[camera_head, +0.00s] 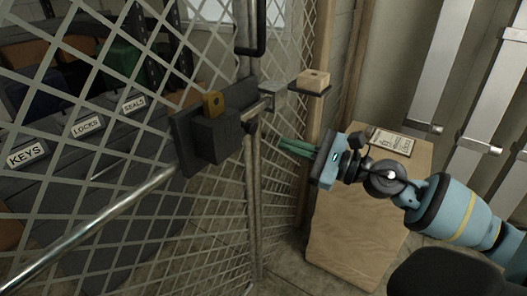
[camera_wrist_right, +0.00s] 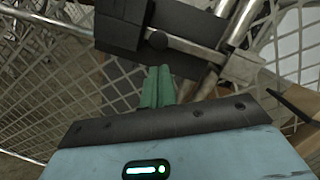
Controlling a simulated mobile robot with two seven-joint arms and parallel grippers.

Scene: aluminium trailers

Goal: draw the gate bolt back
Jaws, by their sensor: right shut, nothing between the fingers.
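The gate bolt (camera_head: 258,107) is a metal bar running from a dark lock box (camera_head: 215,140) on the mesh gate to a grey keeper (camera_head: 272,95) at the post. A dark round knob (camera_head: 250,127) sits by the bar. In the right wrist view the bolt (camera_wrist_right: 190,49), knob (camera_wrist_right: 158,40) and keeper (camera_wrist_right: 241,67) show above my fingers. My right gripper (camera_head: 284,147) has green fingers, shut and empty, to the right of and below the knob in the head view. The fingertips (camera_wrist_right: 160,70) appear just short of the knob. My left gripper is not in view.
A brass padlock (camera_head: 213,104) is on the lock box. A wooden block (camera_head: 313,79) sits on a small ledge by the post. A wooden cabinet (camera_head: 350,220) with a card (camera_head: 391,142) stands below my right arm. Labelled bins (camera_head: 85,127) are behind the mesh.

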